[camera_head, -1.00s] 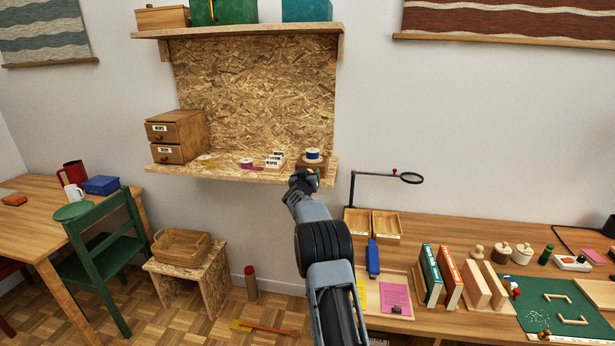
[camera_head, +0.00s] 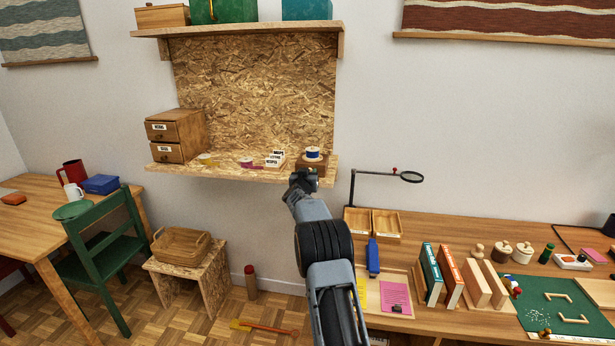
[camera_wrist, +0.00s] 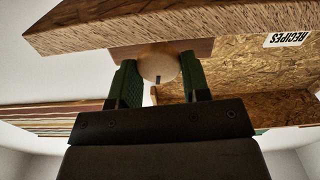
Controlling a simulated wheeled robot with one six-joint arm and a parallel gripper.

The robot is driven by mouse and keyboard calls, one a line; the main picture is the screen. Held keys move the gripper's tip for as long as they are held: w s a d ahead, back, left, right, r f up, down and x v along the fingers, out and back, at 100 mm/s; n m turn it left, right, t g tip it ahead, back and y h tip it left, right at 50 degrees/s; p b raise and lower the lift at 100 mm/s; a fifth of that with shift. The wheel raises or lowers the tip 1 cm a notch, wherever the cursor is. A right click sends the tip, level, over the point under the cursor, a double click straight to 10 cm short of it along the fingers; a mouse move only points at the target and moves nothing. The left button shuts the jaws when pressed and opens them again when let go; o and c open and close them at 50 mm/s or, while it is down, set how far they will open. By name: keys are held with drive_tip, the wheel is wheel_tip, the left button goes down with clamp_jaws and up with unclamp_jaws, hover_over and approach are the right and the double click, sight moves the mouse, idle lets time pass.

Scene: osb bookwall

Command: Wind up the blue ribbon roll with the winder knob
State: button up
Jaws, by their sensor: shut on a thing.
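The blue ribbon roll (camera_head: 312,153) sits on a small wooden winder (camera_head: 317,162) at the right end of the OSB wall shelf. The round winder knob (camera_wrist: 158,65) is pale wood with a small dark mark and faces me in the wrist view. My gripper (camera_wrist: 160,82) is shut on the knob, one green finger pad on each side of it. In the head view my gripper (camera_head: 304,178) is just below and in front of the winder. It hides the knob there. The blue roll is out of sight in the wrist view.
Labelled cards (camera_head: 274,160), a pink ribbon (camera_head: 248,162) and a yellow item (camera_head: 207,159) lie on the shelf left of the winder. Wooden drawers (camera_head: 177,136) stand at its left end. A magnifier (camera_head: 411,177) rises right of my arm.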

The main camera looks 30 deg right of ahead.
drive_tip(key=shift+m+b, duration=0.9)
drive_tip(key=shift+m, duration=1.4)
drive_tip(key=shift+s+m, duration=0.1)
drive_tip(key=shift+m, duration=0.2)
drive_tip(key=o, duration=0.9)
drive_tip(key=shift+o, duration=0.2)
drive_tip(key=b+v, duration=0.3)
drive_tip(key=v, duration=1)
drive_tip(key=shift+s+a, duration=0.2)
drive_tip(key=shift+s, duration=0.15)
